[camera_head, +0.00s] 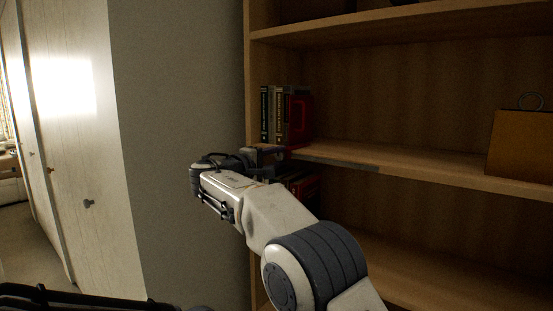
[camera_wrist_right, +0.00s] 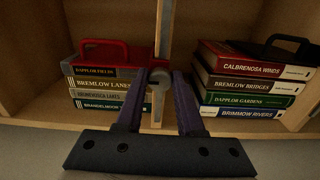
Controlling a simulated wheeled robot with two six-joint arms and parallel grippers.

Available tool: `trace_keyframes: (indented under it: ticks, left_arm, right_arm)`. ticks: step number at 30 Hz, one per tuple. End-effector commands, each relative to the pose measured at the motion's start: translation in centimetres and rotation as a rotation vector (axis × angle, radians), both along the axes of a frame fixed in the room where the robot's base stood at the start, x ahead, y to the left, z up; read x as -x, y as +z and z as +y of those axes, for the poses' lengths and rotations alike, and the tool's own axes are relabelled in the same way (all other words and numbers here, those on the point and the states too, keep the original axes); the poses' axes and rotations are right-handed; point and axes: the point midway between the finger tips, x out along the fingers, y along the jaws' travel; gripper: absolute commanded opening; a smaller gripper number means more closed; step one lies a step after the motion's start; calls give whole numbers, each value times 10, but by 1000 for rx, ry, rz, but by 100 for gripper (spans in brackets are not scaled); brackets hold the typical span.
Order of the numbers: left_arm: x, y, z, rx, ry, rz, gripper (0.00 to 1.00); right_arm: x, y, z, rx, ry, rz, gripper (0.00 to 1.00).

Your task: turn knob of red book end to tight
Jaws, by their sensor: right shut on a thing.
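The red book end (camera_head: 301,117) stands on the middle shelf at the right end of a short row of books. It also shows at the upper left of the right wrist view (camera_wrist_right: 103,50), where the scene looks turned on its side. My right gripper (camera_wrist_right: 159,85) is shut on this knob, one purple finger on each side. In the head view my right gripper (camera_head: 267,151) is at the shelf's front edge, and the arm hides the knob.
The books by the red book end (camera_wrist_right: 108,85) are close to one finger. On the shelf below, more books (camera_wrist_right: 247,88) stand beside a black book end (camera_wrist_right: 291,44). A brown box (camera_head: 520,145) is at the right. The shelf middle is clear. A grey wall (camera_head: 180,80) borders the left.

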Motion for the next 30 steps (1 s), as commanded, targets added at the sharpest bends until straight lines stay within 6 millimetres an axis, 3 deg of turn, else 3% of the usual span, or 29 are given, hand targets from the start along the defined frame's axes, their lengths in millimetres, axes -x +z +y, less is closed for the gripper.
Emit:
trace_keyframes:
  ticks: [1, 2, 3, 16, 30]
  left_arm:
    - [0, 0, 0, 0, 0, 0, 50]
    - [0, 0, 0, 0, 0, 0, 50]
    - [0, 0, 0, 0, 0, 0, 50]
    - [0, -2, 0, 0, 0, 0, 50]
    - [0, -9, 0, 0, 0, 0, 50]
  right_arm:
    - [0, 0, 1, -1, 1, -1, 0]
    - [0, 0, 1, -1, 1, -1, 48]
    - [0, 0, 1, -1, 1, -1, 64]
    - [6, -1, 5, 1, 3, 1, 65]
    - [73, 0, 55, 0, 4, 0, 65]
